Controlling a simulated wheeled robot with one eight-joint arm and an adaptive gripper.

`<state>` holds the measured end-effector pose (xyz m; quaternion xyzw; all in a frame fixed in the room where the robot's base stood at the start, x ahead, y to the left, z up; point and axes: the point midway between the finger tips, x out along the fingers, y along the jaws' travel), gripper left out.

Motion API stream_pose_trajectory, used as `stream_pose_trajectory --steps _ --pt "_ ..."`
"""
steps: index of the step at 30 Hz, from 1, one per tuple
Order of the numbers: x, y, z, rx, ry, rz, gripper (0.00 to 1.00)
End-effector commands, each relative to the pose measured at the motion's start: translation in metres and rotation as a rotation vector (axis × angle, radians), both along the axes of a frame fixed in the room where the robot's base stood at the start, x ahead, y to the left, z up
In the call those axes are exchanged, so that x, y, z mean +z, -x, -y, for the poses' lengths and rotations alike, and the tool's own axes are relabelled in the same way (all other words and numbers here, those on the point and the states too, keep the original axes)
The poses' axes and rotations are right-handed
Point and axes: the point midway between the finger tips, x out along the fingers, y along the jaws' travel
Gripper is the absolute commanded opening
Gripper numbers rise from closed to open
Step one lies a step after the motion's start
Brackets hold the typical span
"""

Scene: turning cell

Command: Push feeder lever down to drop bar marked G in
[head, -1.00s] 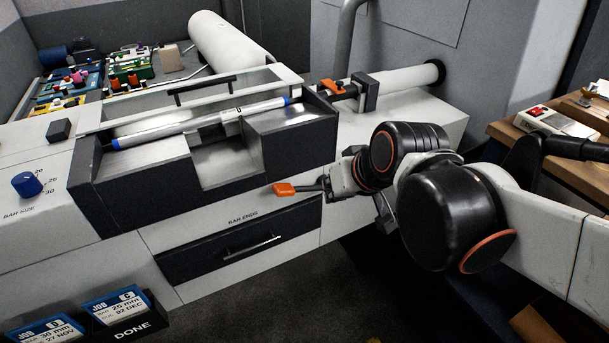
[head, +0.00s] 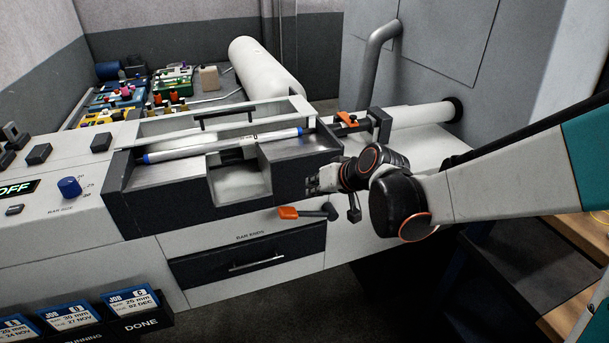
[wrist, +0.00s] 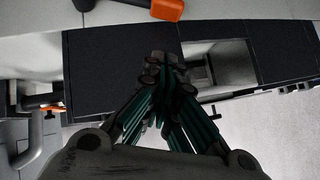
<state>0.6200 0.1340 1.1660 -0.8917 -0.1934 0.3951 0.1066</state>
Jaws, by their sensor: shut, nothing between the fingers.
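The feeder lever is a dark arm with an orange paddle (head: 288,212) on the front of the bar feeder (head: 155,185), above the drawer's right end. In the wrist view the orange paddle (wrist: 167,9) shows at the top edge. A silver bar (head: 215,146) with blue ends lies across the top of the feeder; its marking is too small to read. My gripper (head: 310,182) is shut and empty, above and slightly right of the paddle, in front of the feeder's right block. In the wrist view its fingertips (wrist: 163,60) are together over the dark feeder block, apart from the paddle.
The bar-ends drawer (head: 250,255) is shut below the lever. An orange clamp (head: 347,119) sits by the spindle tube (head: 420,115) behind my gripper. A blue bar-size knob (head: 69,187) is at the left. Job cards (head: 130,303) hang at the lower left.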

Motion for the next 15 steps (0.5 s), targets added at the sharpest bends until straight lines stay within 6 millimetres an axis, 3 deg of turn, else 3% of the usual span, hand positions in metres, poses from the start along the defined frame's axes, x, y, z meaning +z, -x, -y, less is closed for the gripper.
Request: stream_pose_trajectory --steps 15 --pt "-0.06 -0.053 -0.038 0.001 0.001 0.0 0.0"
